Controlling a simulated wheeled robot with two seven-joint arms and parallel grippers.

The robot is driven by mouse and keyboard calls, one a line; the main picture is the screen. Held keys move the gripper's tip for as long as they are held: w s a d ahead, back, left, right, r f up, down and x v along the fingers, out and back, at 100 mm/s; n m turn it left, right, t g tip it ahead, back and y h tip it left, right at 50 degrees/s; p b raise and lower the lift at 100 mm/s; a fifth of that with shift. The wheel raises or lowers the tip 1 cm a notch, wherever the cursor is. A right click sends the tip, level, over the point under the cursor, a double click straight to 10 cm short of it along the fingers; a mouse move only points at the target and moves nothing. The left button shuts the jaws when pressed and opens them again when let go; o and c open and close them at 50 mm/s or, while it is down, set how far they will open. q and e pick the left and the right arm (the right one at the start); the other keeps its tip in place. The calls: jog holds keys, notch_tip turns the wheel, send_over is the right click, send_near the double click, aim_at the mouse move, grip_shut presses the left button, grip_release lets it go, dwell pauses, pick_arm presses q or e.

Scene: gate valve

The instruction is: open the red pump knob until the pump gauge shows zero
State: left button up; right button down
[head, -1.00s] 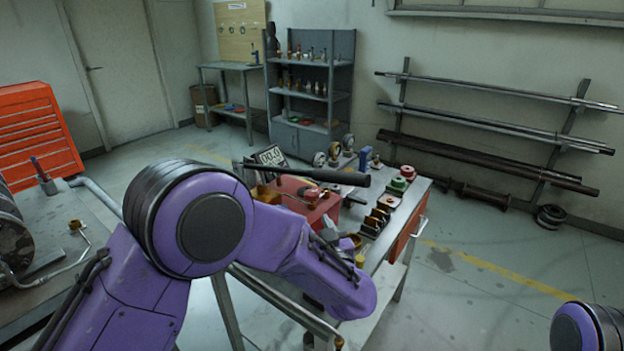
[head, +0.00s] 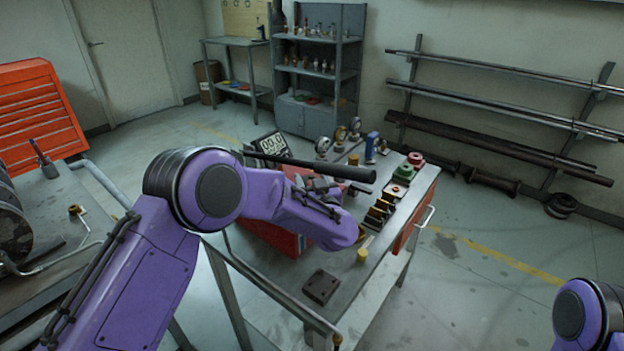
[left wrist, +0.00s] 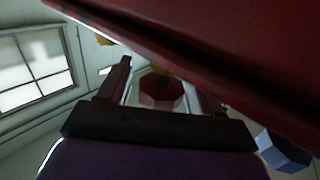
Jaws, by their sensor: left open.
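The red pump (head: 268,236) stands on the workbench, largely hidden behind my left arm, with a black lever (head: 310,168) above it. A digital gauge (head: 272,146) with pale figures stands behind it; the figures are too small to read surely. In the left wrist view, a dark red, many-sided knob (left wrist: 160,94) shows between the two fingers of my left gripper (left wrist: 163,76). The gripper is open; contact with the knob cannot be told. A big red surface (left wrist: 220,45) slants close above the fingers. In the head view the knob is hidden. My right gripper is out of view.
Dial gauges (head: 340,134), a green and red valve part (head: 403,174) and brass blocks (head: 380,210) stand on the bench's right side. A dark plate (head: 321,287) lies on its front part. A second bench (head: 60,215) is at the left.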

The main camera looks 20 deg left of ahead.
pick_arm(q)
jog(key=c, duration=1)
jog(key=shift+n+y, duration=0.3)
jog(key=shift+y, duration=0.1)
jog(key=shift+f+n+g+y, duration=0.1)
jog(key=shift+n+g+y, duration=0.5)
jog(key=shift+g+y, duration=0.15)
jog(key=shift+s+a+n+g+y+b, duration=0.15)
jog(key=shift+n+g+y+b, duration=0.25)
jog(key=shift+n+g+y, duration=0.4)
jog(key=n+g+y+b, duration=0.2)
jog(key=g, duration=0.1)
jog(key=shift+s+a+f+n+g, duration=0.1)
jog(key=shift+s+f+n+g, duration=0.05)
jog(key=shift+n+g, duration=0.15)
jog(key=shift+s+a+n+g+y+b, duration=0.15)
jog(key=shift+n+g+y+b, duration=0.45)
jog(key=shift+g, duration=0.35)
jog(key=shift+r, duration=0.2)
